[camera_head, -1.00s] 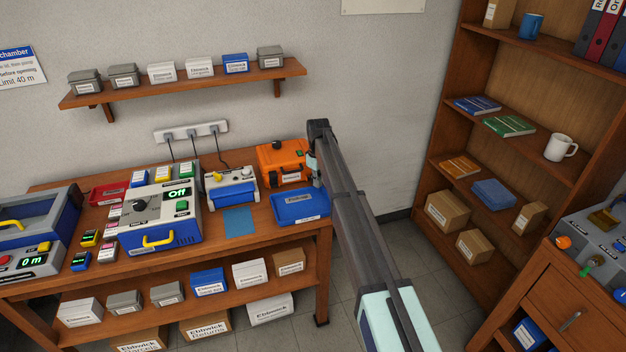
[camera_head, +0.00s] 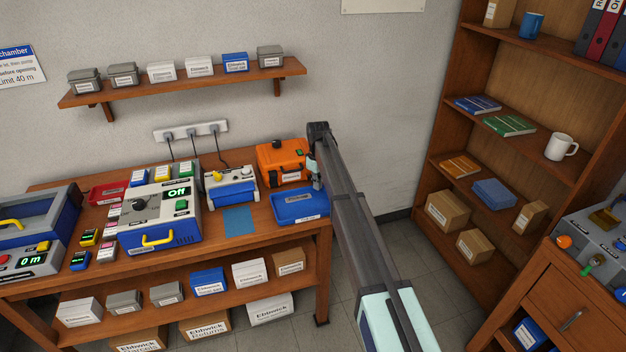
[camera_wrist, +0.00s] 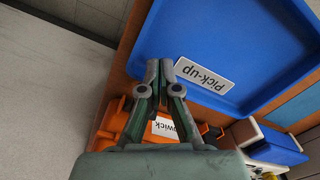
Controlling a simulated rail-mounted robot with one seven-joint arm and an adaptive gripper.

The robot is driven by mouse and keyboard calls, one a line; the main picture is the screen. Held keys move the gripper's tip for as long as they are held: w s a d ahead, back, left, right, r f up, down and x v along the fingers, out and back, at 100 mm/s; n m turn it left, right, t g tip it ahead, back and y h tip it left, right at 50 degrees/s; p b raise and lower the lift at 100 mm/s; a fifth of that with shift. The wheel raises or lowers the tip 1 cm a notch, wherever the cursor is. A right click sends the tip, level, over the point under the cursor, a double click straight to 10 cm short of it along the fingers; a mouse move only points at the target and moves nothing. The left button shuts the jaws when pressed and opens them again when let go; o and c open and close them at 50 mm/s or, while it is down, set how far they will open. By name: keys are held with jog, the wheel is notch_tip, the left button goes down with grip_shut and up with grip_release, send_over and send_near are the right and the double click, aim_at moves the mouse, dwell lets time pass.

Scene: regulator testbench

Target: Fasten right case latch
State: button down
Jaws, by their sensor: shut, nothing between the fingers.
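The orange case (camera_head: 282,163) stands closed at the back right of the workbench, with a dark knob on top and a white label on its front. In the wrist view the case (camera_wrist: 112,118) lies partly behind my gripper. In the head view my gripper (camera_head: 317,182) is at the right end of the case. The right latch is hidden behind my fingers, and I cannot tell whether it is fastened or touched.
The blue pick-up tray (camera_head: 301,213) lies right in front of the case; its label shows in the wrist view. A grey and blue device (camera_head: 231,188) stands left of the case. The wall is close behind. Floor space lies right of the bench.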

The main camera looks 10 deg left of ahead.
aim_at(317, 195)
jog(key=shift+f+b, duration=0.45)
jog(key=shift+f, duration=1.05)
jog(key=shift+w+r, duration=0.1)
jog(key=shift+w, duration=0.1)
jog(key=shift+w+a+r, duration=0.4)
jog(key=shift+w+r, duration=0.2)
jog(key=shift+w, duration=0.15)
jog(key=shift+w+a+r+p, duration=0.1)
jog(key=shift+w+a+p, duration=0.2)
jog(key=shift+w, duration=0.2)
jog(key=shift+w+a+r, duration=0.25)
jog(key=shift+w+r, duration=0.05)
jog(key=shift+w, duration=0.25)
jog(key=s+d+r+p, duration=0.1)
jog(key=s+r+p, duration=0.2)
jog(key=r, duration=0.4)
jog(key=shift+s+d, duration=0.35)
jog(key=shift+d, duration=0.05)
